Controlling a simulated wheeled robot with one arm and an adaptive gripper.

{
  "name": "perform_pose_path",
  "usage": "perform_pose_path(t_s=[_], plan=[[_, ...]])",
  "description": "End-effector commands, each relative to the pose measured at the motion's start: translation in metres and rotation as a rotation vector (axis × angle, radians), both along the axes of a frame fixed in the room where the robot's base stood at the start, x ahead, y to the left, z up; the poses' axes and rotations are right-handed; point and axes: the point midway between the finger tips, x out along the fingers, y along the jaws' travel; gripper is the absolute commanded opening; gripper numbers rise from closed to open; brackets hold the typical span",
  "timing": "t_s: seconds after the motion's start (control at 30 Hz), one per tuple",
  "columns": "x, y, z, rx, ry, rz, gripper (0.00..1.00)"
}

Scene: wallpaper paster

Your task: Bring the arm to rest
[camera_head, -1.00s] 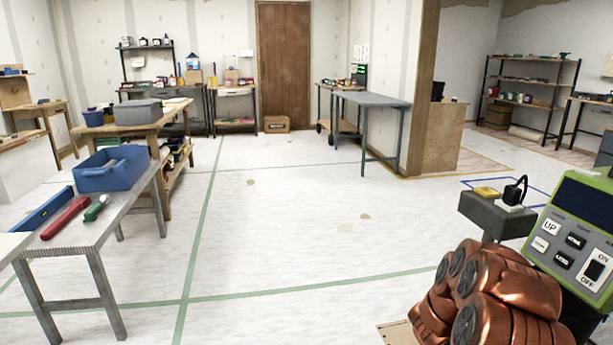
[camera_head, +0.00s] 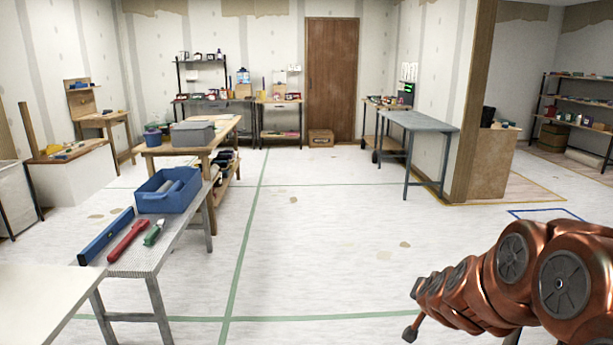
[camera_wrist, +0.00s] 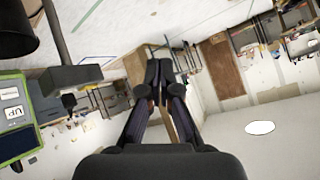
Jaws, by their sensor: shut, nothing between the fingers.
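My copper-coloured arm reaches in from the lower right of the head view, well to the right of the metal bench. My gripper is out of sight or not distinct there. In the wrist view my gripper (camera_wrist: 158,82) shows from behind, its two dark fingers together at the tips. Nothing is held between them. The room appears tilted beyond it.
A metal bench (camera_head: 140,262) at left holds a blue tote (camera_head: 150,203), a blue level (camera_head: 106,236), a red tool (camera_head: 128,241) and a green-handled tool (camera_head: 154,232). A grey table (camera_head: 420,121) stands at back right. The middle floor is open.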

Motion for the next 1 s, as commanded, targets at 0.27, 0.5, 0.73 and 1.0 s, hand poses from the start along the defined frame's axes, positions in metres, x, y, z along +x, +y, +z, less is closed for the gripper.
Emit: perform_pose_path(t_s=[0.27, 0.5, 0.73, 1.0], plan=[[-0.078, 0.085, 0.058, 0.05, 0.229, 0.275, 0.0], [-0.174, 0.122, 0.092, 0.044, 0.481, 0.453, 0.0], [-0.279, 0.125, 0.131, 0.005, 0.741, 0.561, 0.0], [-0.38, 0.107, 0.169, -0.044, 1.005, 0.595, 0.0]])
